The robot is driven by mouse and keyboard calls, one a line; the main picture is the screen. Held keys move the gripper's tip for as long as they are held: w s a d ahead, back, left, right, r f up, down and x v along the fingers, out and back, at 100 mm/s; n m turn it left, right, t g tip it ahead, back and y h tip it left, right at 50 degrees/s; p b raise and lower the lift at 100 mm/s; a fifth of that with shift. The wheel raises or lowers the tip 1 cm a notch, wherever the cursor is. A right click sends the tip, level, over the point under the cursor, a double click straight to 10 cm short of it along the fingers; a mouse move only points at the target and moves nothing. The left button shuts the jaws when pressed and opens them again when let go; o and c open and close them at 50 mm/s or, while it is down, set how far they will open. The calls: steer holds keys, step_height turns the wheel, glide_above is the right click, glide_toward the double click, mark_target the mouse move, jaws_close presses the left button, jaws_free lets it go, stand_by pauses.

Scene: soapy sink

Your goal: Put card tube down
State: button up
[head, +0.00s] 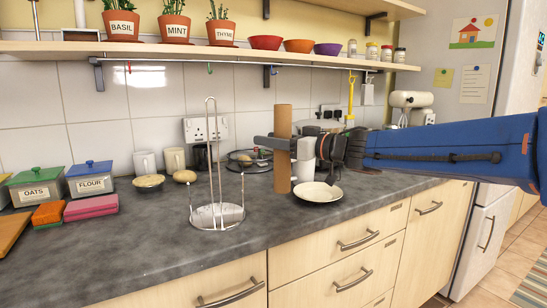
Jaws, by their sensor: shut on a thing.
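The card tube (283,117) is a plain brown upright cylinder in the middle of the head view. My gripper (282,147) reaches in from the right and is shut on the tube around its middle. The tube's lower end shows over the dark worktop (130,255), just left of a white plate (318,192). I cannot tell whether the tube's lower end touches the worktop. A wire stand (211,150) with a tall upright rod and a round base stands on the worktop, left of the tube and apart from it.
Oats and flour tins (90,181) are at left, with a pink box (91,207). A shelf (180,51) with herb pots hangs above. The worktop's front left is clear.

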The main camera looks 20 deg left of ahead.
steer(key=shift+f, duration=2.15)
steer(key=o, duration=1)
steer(key=shift+o, duration=0.2)
steer(key=v, duration=1.2)
steer(key=shift+d, duration=0.1)
